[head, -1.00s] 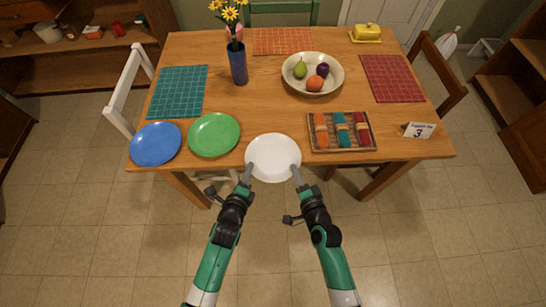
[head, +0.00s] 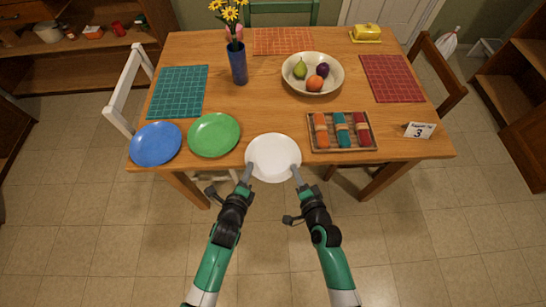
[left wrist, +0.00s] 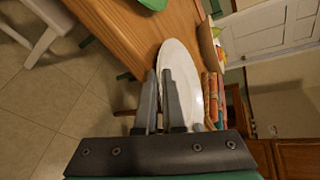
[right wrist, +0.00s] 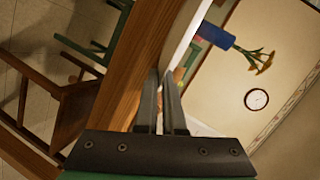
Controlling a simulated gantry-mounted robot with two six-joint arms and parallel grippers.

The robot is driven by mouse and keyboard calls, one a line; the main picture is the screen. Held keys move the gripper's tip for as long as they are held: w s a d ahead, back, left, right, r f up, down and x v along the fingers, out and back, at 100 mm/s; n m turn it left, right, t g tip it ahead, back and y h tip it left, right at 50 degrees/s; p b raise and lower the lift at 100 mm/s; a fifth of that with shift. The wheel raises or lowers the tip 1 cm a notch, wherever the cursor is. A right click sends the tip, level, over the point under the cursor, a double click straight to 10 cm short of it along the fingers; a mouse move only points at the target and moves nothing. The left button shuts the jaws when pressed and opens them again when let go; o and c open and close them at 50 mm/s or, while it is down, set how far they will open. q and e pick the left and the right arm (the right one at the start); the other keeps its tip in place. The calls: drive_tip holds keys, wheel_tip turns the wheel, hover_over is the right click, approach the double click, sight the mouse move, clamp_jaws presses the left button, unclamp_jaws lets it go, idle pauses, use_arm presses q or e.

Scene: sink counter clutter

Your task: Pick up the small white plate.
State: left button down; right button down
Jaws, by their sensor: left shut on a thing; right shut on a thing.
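The small white plate (head: 273,158) is at the front edge of the table, its near rim overhanging the edge. My left gripper (head: 247,174) is shut on the plate's left near rim. The left wrist view shows the white plate (left wrist: 181,75) between the left fingers (left wrist: 160,95). My right gripper (head: 296,175) is shut on the plate's right near rim. In the right wrist view the right fingers (right wrist: 160,95) close on the pale plate edge (right wrist: 183,40). In the head view I cannot tell whether the plate still touches the table.
A green plate (head: 214,135) and a blue plate (head: 155,144) lie to the left. A wooden tray with rolled napkins (head: 341,131) is close on the right. A fruit bowl (head: 297,88) and a blue vase (head: 238,63) stand behind. The wooden table (head: 262,112) is clear just behind the plate.

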wheel_tip(320, 180, up, 5)
drive_tip(key=p, duration=0.5)
drive_tip(key=shift+r, duration=0.1)
idle(0.4)
